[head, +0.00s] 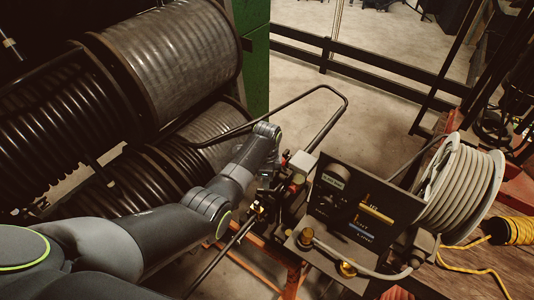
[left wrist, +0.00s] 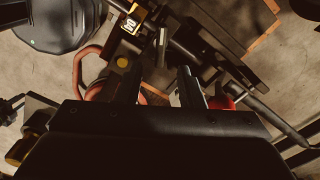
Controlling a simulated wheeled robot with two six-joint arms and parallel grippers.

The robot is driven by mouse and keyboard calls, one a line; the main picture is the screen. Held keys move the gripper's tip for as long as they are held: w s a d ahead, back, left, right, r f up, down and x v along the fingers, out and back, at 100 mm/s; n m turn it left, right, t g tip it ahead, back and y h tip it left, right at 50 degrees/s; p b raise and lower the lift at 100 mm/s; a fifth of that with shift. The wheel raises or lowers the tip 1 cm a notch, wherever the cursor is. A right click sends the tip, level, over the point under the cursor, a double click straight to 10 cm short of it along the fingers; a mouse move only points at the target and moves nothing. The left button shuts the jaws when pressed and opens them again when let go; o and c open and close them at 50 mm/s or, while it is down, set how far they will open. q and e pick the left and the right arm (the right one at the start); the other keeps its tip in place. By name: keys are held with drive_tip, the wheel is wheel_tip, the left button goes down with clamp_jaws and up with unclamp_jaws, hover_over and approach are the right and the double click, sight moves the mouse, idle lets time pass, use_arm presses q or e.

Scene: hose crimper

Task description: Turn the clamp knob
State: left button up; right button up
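My left gripper (head: 268,185) reaches down from the left to the hose crimper (head: 355,215), at the left side of its dark panel. In the left wrist view its two fingers (left wrist: 158,82) stand apart, with a gap between them over dark machine parts. A small red part (head: 297,178) sits just right of the gripper. In the left wrist view a red rounded part (left wrist: 220,101) shows beside the right finger, outside the gap. I cannot tell surely which part is the clamp knob; the gripper and arm hide some of that area. My right gripper is not in view.
A pale hose reel (head: 460,190) stands on the right, with a yellow rope coil (head: 512,231) beside it. Large dark hose drums (head: 185,60) fill the upper left. A bent black tube frame (head: 325,125) rises behind the gripper. Bare floor (head: 300,65) lies beyond.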

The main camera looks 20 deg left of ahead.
use_arm(q)
wheel_tip(320, 180, up, 11)
drive_tip(key=b, duration=0.1)
idle(0.3)
drive_tip(key=shift+f, duration=0.1)
idle(0.3)
